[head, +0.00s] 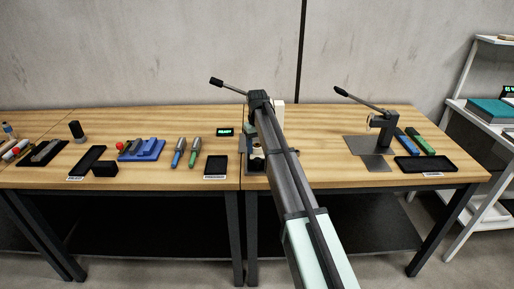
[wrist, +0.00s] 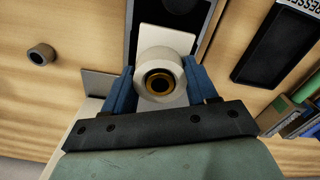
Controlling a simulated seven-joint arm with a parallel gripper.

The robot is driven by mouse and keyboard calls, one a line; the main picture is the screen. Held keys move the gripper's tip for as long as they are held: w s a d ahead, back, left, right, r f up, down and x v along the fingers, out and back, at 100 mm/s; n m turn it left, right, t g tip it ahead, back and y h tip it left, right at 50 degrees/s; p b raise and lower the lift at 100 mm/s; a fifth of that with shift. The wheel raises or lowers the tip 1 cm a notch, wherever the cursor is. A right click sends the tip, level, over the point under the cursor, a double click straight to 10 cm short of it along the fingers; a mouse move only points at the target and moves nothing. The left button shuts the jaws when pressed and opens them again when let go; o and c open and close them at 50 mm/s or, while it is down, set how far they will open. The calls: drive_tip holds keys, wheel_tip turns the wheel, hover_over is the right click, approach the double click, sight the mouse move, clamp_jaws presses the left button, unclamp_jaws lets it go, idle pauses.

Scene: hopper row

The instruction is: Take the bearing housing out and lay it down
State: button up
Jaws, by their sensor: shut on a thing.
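The bearing housing (wrist: 146,62) is a pale grey ring with a brass-coloured bushing (wrist: 159,84) seated in its bore. It sits between the two blue fingers of my gripper (wrist: 160,72), which is shut on its sides. A pale plate (wrist: 165,38) and dark parts of the press lie behind it. I cannot tell whether the housing touches the press.
A black tray (head: 215,166) with a label lies left of the press; it also shows in the wrist view (wrist: 277,43). A loose grey ring (wrist: 41,54) stands on the wood.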

drive_tip(key=shift+r, duration=1)
drive_tip(key=shift+r, duration=2.25)
drive_tip(key=shift+a, duration=0.1)
drive_tip(key=s+a, duration=0.4)
drive_tip(key=a, duration=1.2)
drive_tip(key=shift+a, duration=0.15)
drive_tip(key=shift+f, duration=0.2)
drive_tip(key=shift+f, duration=3.65)
